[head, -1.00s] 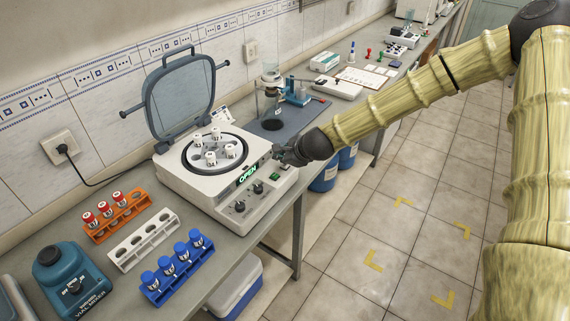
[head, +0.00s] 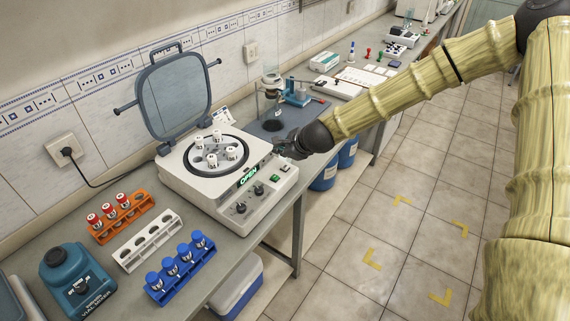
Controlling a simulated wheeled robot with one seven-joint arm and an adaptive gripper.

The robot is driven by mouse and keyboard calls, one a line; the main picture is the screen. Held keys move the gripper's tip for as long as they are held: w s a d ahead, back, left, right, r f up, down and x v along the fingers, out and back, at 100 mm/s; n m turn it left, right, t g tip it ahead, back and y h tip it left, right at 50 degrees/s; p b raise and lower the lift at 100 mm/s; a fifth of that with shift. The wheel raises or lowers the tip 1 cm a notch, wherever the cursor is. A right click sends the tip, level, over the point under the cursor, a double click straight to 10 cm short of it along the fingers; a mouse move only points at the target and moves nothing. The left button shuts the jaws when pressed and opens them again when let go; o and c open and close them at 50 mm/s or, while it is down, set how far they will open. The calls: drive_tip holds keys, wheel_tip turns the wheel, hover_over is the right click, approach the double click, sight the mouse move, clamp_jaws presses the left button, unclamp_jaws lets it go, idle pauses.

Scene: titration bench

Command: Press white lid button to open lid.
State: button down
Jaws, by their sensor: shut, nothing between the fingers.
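The white centrifuge (head: 188,181) stands on the bench at left centre. Its grey-framed lid (head: 175,93) is raised and stands open behind the rotor. Several white-capped tubes (head: 217,136) sit in the round rotor. A lit green OPEN display (head: 249,175), two dark knobs and a green button are on its sloped front panel. My gripper (head: 280,150) is shut and empty at the panel's upper right corner.
An orange rack (head: 127,217) with red-capped tubes, an empty white rack (head: 148,240), a blue rack (head: 182,268) and a teal vial mixer (head: 75,280) stand at front left. A burette stand (head: 298,92) is behind my gripper. The floor at right is clear.

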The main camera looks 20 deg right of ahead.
drive_tip(key=shift+r+p, duration=0.55)
drive_tip(key=shift+r, duration=0.55)
drive_tip(key=shift+f, duration=0.15)
